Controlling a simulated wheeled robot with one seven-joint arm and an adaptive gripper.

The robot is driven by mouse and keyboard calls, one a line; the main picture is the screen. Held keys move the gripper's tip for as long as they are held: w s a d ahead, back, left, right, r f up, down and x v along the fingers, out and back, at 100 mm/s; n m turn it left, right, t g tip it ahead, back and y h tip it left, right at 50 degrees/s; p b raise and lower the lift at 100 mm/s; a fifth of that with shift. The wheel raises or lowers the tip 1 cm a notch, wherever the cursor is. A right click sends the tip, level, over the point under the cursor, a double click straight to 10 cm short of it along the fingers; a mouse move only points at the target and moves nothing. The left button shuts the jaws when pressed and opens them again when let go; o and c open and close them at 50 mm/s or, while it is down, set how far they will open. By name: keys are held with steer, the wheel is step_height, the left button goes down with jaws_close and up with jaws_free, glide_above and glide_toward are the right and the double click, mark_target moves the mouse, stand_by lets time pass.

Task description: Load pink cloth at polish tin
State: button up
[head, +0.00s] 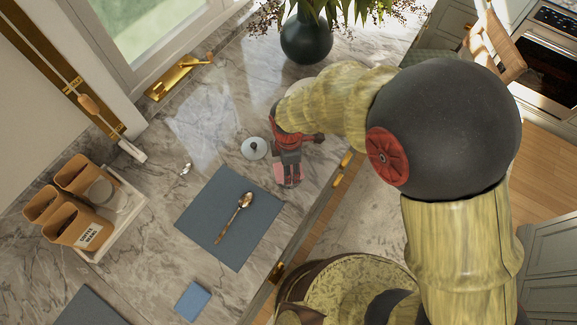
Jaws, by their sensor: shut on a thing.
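My gripper (289,183) points down over the marble counter near its front edge, right of the dark mat. It is shut on the pink cloth (279,171), which shows as small pink patches beside and between the fingers. The fingers hide most of the cloth, and I cannot tell whether it touches the counter. A small round grey thing with a dark knob (254,148) sits on the counter just left of my gripper. I cannot tell whether it is the polish tin; no other tin is clear.
A dark mat (205,205) holds a spoon (234,217). A blue folded piece (193,300) lies below it. A tray (128,200) with paper bags and a glass jar stands left. A dark vase (306,40) stands at the back. Counter left of the mat is mostly clear.

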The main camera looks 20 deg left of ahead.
stand_by(0.3)
steer(key=shift+r+p, duration=2.45)
steer(key=shift+r, duration=1.05)
steer(key=shift+s+f, duration=0.1)
